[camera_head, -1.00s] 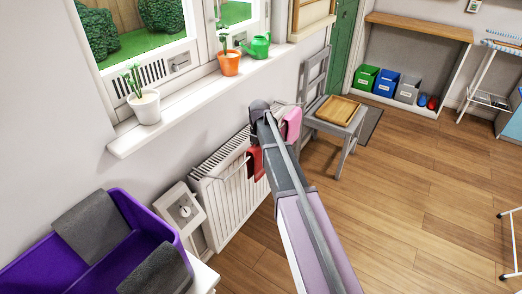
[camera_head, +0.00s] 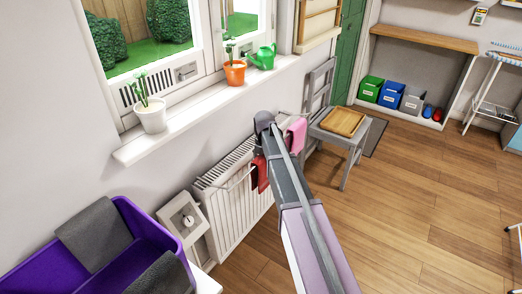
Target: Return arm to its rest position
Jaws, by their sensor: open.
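My arm reaches from the bottom edge of the head view up to a dark rounded joint in front of the wall by the radiator. My gripper does not show; whatever lies past that joint is hidden or out of view. The joint appears close to the white radiator (camera_head: 228,212) and the cloths on its rack, a red cloth (camera_head: 261,175) and a pink cloth (camera_head: 297,135). I cannot tell whether the arm touches them.
A grey chair (camera_head: 318,95) with a wooden tray (camera_head: 343,115) stands beyond the arm. A purple bin (camera_head: 60,270) with grey cloths is at lower left. The windowsill (camera_head: 205,108) holds pots and a green watering can (camera_head: 263,57). The wooden floor (camera_head: 425,190) at right is largely clear.

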